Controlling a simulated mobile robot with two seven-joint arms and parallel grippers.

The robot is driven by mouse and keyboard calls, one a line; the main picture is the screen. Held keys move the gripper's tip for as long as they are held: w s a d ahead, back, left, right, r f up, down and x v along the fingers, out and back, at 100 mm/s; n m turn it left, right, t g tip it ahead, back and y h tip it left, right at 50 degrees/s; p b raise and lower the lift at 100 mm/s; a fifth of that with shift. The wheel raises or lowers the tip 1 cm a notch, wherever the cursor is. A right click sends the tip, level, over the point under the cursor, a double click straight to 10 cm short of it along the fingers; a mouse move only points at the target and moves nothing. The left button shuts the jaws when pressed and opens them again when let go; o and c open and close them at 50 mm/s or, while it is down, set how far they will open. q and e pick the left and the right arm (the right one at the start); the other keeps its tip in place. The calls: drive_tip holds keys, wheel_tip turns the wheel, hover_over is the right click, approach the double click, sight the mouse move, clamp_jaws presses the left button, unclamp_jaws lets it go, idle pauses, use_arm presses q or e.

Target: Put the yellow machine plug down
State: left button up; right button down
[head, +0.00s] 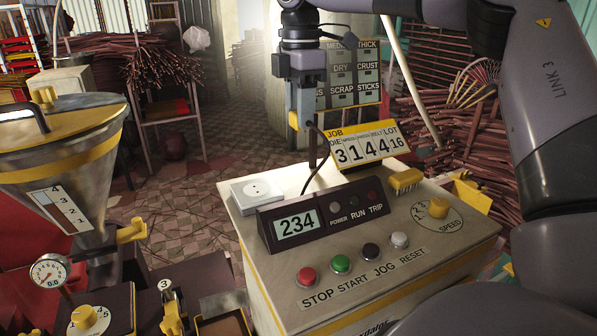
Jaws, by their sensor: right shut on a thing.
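The yellow machine plug (294,121) is in my right gripper (303,110), above the back edge of the control console (450,262). Only a small yellow part of the plug shows; the fingers hide the rest. My right gripper points down and is shut on it. A dark cord (322,165) hangs from near the plug down to behind the display box. A white socket plate (257,190) lies on the console's top left, below and to the left of the plug, apart from it. My left gripper is not in view.
A metal hopper (60,170) and gauge (50,272) are at left.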

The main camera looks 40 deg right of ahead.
approach(299, 190)
wheel_tip(299, 190, down, 5)
drive_tip(key=shift+f, duration=0.1)
idle(0.3)
drive_tip(key=shift+f, duration=0.55)
drive_tip(key=c, duration=0.7)
unclamp_jaws()
wheel_tip(299, 190, up, 13)
drive_tip(key=shift+r, duration=0.1)
